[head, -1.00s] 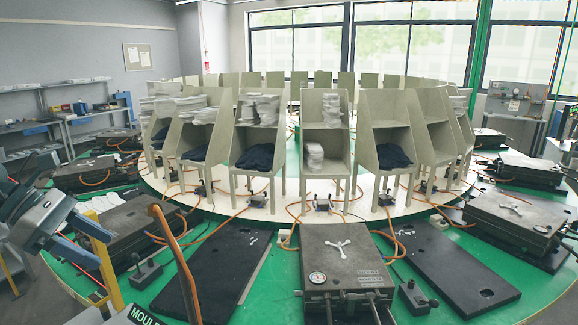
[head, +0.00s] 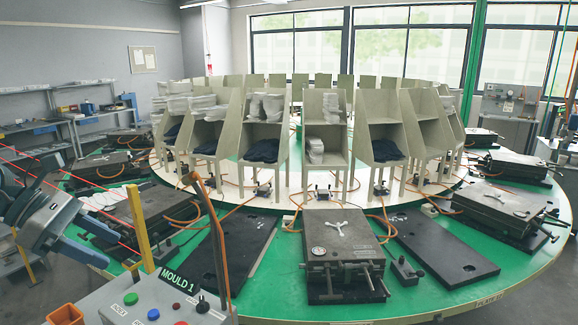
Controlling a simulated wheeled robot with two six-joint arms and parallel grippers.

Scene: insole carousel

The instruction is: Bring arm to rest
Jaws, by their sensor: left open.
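My left gripper (head: 106,248), grey with blue fingers, is at the left edge. Its open jaws point to the right, with nothing seen between them. In the picture it lies left of a yellow post (head: 139,228) and the control panel (head: 165,300), above the green platform edge. My right gripper is out of view. The insole carousel (head: 480,288) fills the middle, a green round platform with a pale inner ring.
Grey-green racks (head: 333,112) hold white stacks and dark piles. A closed mould (head: 340,250) sits at the front between dark flat plates (head: 440,248). The panel reads MOULD 1 and has coloured buttons. An orange bin (head: 66,315) is at lower left. Thin red lines cross the left side.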

